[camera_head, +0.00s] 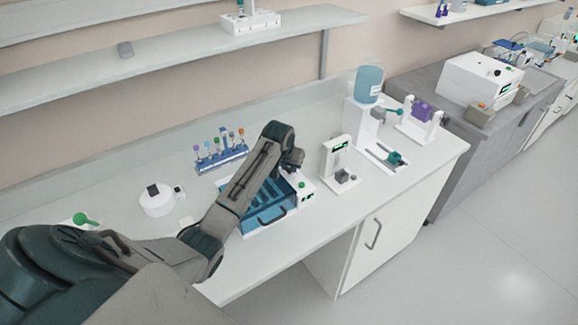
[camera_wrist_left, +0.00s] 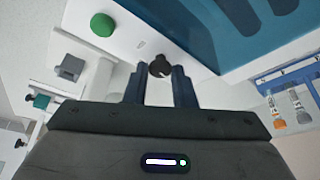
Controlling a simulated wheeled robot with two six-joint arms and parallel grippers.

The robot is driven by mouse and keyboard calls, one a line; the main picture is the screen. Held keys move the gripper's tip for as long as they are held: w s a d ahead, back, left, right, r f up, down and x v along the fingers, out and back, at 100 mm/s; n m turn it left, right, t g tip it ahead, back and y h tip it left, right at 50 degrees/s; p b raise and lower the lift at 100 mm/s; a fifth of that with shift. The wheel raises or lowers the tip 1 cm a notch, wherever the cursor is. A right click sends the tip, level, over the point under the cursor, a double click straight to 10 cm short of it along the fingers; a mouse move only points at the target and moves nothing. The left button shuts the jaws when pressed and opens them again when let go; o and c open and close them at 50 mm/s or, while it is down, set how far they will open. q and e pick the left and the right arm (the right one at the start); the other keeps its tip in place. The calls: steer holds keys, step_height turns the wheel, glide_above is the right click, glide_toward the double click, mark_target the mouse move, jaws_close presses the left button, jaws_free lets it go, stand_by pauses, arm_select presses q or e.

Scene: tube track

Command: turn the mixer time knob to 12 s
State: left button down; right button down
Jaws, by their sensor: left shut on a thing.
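The mixer, a white box with a blue see-through cover (camera_head: 266,212) and a dark handle, stands on the bench in the head view. Its white end panel (camera_head: 307,190) faces right. In the left wrist view the panel carries a green button (camera_wrist_left: 103,25) and a dark round knob (camera_wrist_left: 160,65). My left gripper (camera_wrist_left: 160,78) is shut on the knob, one finger on each side. In the head view my left gripper (camera_head: 291,163) is above the panel and its arm hides part of the mixer. The knob's setting cannot be read. My right gripper is not in view.
A tube rack (camera_head: 222,158) stands behind the arm. A round white device (camera_head: 157,200) is to the left. A white stand with a grey block (camera_head: 341,178) is close on the mixer's right, with a blue-topped dispenser (camera_head: 369,84) beyond.

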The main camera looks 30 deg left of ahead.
arm_select(q)
steer(key=m, duration=0.2)
steer(key=m+h, duration=0.2)
steer(key=m, duration=0.1)
steer(key=shift+a+m, duration=0.25)
steer(key=shift+m, duration=0.05)
steer(key=m+h, duration=0.1)
steer(key=m, duration=0.1)
steer(key=shift+a+m+b, duration=0.1)
steer(key=shift+m+b, duration=0.2)
steer(key=shift+b, duration=0.05)
steer(key=shift+w+m+g+h+b, duration=0.1)
steer(key=shift+m+g+h+b, duration=0.25)
steer(key=shift+m, duration=0.55)
steer(key=m+b, duration=0.1)
steer(key=m, duration=0.1)
steer(key=m+g+h+b, duration=0.1)
steer(key=m+b, duration=0.1)
steer(key=m, duration=0.1)
steer(key=shift+w+a+f+g+h, duration=0.1)
steer(key=shift+w+a+g+h, duration=0.1)
steer(key=shift+g+h, duration=0.05)
steer(key=m+g+b, duration=0.1)
steer(key=m+b, duration=0.2)
steer(key=m, duration=0.1)
steer(key=shift+w, duration=0.15)
steer(key=shift+m+g+b, duration=0.7)
steer(key=shift+m+b, duration=0.2)
steer(key=shift+m, duration=0.5)
steer(key=shift+r, duration=0.2)
